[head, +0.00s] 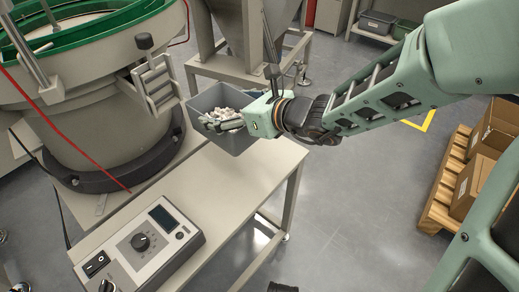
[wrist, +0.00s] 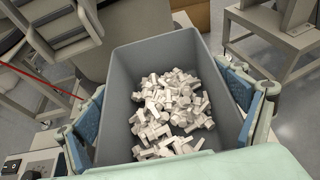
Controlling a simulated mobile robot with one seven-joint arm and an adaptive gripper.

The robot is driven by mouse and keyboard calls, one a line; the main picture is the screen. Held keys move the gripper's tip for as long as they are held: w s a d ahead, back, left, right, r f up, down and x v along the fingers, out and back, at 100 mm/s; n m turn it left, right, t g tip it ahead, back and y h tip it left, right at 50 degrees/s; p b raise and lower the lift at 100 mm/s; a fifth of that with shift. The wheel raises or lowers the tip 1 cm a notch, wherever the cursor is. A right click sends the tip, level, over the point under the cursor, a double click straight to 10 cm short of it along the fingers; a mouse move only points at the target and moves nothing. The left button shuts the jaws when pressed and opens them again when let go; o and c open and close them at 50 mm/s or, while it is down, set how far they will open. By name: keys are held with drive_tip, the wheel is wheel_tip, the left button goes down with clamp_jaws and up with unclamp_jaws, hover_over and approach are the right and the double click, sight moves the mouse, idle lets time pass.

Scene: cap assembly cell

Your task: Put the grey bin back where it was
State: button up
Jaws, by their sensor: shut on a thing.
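The grey bin (head: 232,143) is at the far end of the bench in the head view, near the bowl feeder. It also fills the middle of the wrist view (wrist: 122,75), open side up, with many small white parts (wrist: 172,115) lying in it. My gripper (head: 222,122) is shut on the bin. In the wrist view its blue-padded fingers (wrist: 165,100) lie along the bin's left and right sides. The bin's underside is hidden, so I cannot tell whether it touches the bench or hangs above it.
The bench (head: 170,192) has a control box (head: 140,245) at its near end; its top between box and bin is clear. A green-rimmed bowl feeder (head: 95,105) stands at left, a hopper stand (head: 245,70) behind. Cardboard boxes (head: 490,130) sit on a pallet at right.

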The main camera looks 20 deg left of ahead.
drive_tip(key=shift+s+a+f, duration=0.1)
drive_tip(key=shift+s+a, duration=0.85)
drive_tip(key=shift+a, duration=0.1)
drive_tip(key=shift+f, duration=0.1)
drive_tip(key=w+d+f, duration=0.1)
drive_tip(key=w, duration=0.1)
drive_tip(key=w+d+f+b, duration=0.1)
drive_tip(key=w+d, duration=0.1)
drive_tip(key=w, duration=0.1)
drive_tip(key=w+d+f, duration=0.1)
drive_tip(key=w+f, duration=0.1)
drive_tip(key=shift+w+d, duration=0.15)
drive_tip(key=shift+d, duration=0.15)
drive_tip(key=shift+w+d+f+b, duration=0.45)
drive_tip(key=shift+w+f+b, duration=0.2)
drive_tip(key=shift+f, duration=0.8)
drive_tip(key=shift+w+d+f+b, duration=0.5)
drive_tip(key=shift+w+f, duration=0.25)
drive_tip(key=shift+f, duration=0.7)
drive_tip(key=shift+w+d+f+b, duration=0.4)
drive_tip(key=shift+w+f+b, duration=0.25)
drive_tip(key=shift+f, duration=0.8)
drive_tip(key=shift+f, duration=0.15)
drive_tip(key=o, duration=1)
drive_tip(key=shift+f, duration=0.15)
drive_tip(key=shift+o, duration=1.3)
